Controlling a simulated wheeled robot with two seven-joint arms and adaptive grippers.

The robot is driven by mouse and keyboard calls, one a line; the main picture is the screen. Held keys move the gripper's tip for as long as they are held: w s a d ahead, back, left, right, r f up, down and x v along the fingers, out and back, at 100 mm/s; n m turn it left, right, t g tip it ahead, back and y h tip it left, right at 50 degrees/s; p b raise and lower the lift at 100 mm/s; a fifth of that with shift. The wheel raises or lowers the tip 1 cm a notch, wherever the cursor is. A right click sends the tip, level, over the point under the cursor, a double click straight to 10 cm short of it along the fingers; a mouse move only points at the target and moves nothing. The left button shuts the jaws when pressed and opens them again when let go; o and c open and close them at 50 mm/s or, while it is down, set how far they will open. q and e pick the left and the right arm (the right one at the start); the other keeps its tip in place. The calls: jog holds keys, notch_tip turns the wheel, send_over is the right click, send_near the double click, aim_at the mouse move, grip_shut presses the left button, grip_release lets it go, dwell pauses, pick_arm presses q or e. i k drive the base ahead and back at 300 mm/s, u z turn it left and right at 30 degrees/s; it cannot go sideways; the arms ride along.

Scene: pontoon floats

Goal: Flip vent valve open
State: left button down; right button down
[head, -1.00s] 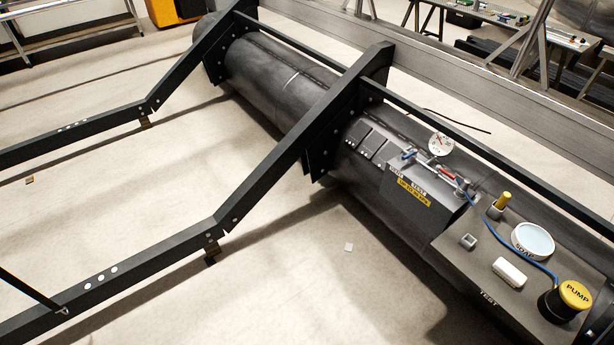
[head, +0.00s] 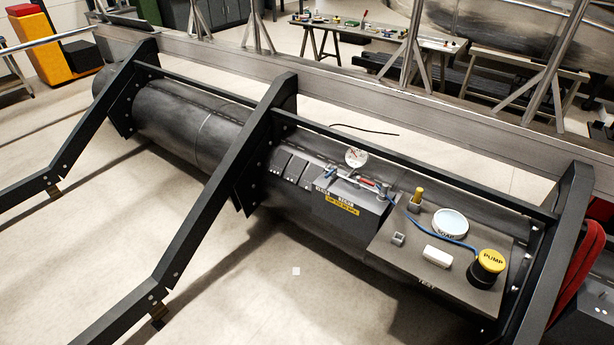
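The valve assembly sits on top of the grey box on the dark pontoon float (head: 215,138). It has a red part (head: 368,182) and blue parts near its ends, beside a round white gauge (head: 356,157). Which handle is the vent valve, and how it is set, is too small to tell. The box front carries a yellow label (head: 342,204) and small white tags above it. A blue hose runs from the right end of the assembly to the black pump (head: 488,268) with its yellow top. Neither of my grippers shows in the head view.
Dark frame beams (head: 215,200) cross the float. The floor in front is mostly clear.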

aim_at(335, 168)
jog(key=u, duration=0.95)
jog(key=i, duration=2.6)
jog(key=z, duration=2.6)
